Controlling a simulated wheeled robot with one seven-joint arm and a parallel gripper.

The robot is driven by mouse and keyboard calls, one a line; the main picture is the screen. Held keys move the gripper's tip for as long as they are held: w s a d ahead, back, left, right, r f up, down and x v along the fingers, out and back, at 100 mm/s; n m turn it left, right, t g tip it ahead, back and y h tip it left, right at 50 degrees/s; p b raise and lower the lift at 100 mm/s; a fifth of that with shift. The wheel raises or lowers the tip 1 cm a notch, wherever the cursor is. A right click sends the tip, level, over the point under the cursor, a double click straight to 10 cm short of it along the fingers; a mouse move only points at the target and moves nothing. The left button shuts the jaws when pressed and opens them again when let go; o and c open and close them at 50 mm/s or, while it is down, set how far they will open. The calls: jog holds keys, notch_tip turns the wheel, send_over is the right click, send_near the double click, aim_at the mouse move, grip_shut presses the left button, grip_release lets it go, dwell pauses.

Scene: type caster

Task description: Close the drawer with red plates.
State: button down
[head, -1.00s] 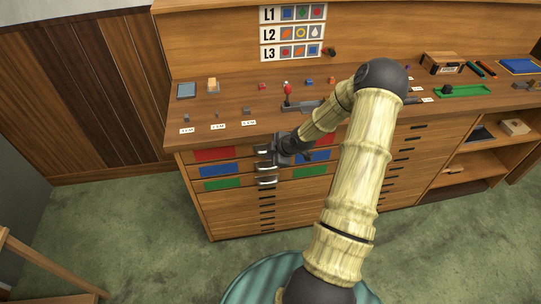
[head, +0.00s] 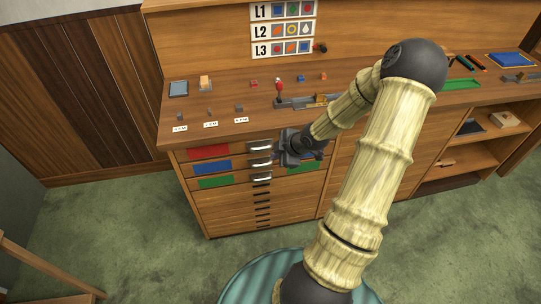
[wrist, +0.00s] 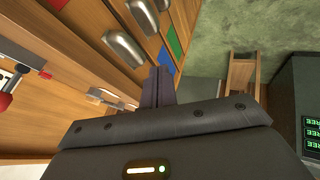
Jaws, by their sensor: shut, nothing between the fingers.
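The drawer with red plates is the top one of the cabinet; its left red plate (head: 208,152) and its metal handle (head: 260,147) are clear in the head view. Its front looks about flush with the drawers below, but I cannot tell of a small gap. Any right red plate is hidden behind my arm. My gripper (head: 283,153) is shut and empty, just right of the handles at the upper drawers.
Below are drawers with blue plates (head: 212,167) and green plates (head: 215,182), with handles that stick out. The worktop (head: 225,115) above carries small parts and labels. Open shelves (head: 455,170) are at the right. Green floor is free in front.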

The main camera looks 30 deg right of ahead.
jog(key=shift+v, duration=1.15)
jog(key=shift+a, duration=0.1)
jog(key=s+a+r+m+g+h+p, duration=0.1)
jog(key=s+a+r+m+g, duration=0.1)
jog(key=s+a+r+m, duration=0.4)
jog(key=s+a+r+m+g+h+p, duration=0.1)
jog(key=s+a+r+m, duration=0.5)
jog(key=a, duration=0.6)
notch_tip(320, 180, up, 2)
jog(key=shift+r+m+g+h+p, duration=0.1)
jog(key=shift+m+g+h+p, duration=0.25)
jog(key=shift+m+g, duration=0.3)
jog(key=shift+s, duration=0.1)
